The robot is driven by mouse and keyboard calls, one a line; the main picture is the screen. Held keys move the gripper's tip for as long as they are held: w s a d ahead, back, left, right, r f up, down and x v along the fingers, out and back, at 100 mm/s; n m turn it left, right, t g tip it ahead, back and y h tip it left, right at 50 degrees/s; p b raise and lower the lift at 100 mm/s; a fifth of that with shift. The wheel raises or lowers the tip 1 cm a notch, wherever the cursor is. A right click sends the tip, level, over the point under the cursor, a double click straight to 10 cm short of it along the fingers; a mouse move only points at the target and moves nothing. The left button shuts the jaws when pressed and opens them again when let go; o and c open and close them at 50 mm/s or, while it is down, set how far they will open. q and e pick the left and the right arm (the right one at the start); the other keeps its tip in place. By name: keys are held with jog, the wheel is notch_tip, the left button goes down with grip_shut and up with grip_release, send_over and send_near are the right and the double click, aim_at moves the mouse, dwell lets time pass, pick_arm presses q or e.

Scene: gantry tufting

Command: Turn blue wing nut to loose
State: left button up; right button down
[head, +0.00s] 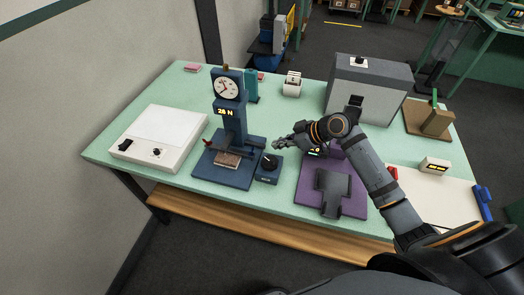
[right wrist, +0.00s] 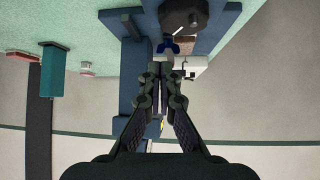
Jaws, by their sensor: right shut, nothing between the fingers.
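The blue wing nut (right wrist: 167,46) shows small and dark blue in the right wrist view, just past my fingertips and beside a dark round knob (right wrist: 185,15). I cannot surely make out the wing nut or its turn angle in the head view. My right gripper (head: 284,143) is shut and empty, just right of the blue gauge stand (head: 237,122) and above the bench. In the right wrist view its fingers (right wrist: 162,78) are together, with a visible gap to the wing nut. My left gripper is not in view.
A small box with a black knob (head: 269,161) stands right of the gauge stand. A white box (head: 163,137) lies to its left and a purple plate (head: 310,190) to its right. A grey machine (head: 366,90) is at the back. Bare green bench shows behind my gripper.

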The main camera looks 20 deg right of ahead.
aim_at(251, 152)
jog(key=p+x, duration=0.2)
jog(key=x, duration=0.5)
jog(key=shift+a, duration=0.35)
jog(key=shift+w+a+f, duration=0.25)
jog(key=shift+w+f, duration=0.1)
jog(key=shift+f, duration=0.15)
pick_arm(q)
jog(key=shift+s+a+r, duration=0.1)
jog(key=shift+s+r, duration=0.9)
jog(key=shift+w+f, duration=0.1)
pick_arm(e)
jog(key=shift+d+f+b, duration=0.1)
jog(key=shift+b, duration=0.45)
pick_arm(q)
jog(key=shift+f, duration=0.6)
pick_arm(e)
jog(key=shift+w+n, duration=0.1)
jog(key=shift+n, duration=0.2)
pick_arm(q)
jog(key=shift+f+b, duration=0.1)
jog(key=shift+b, duration=0.2)
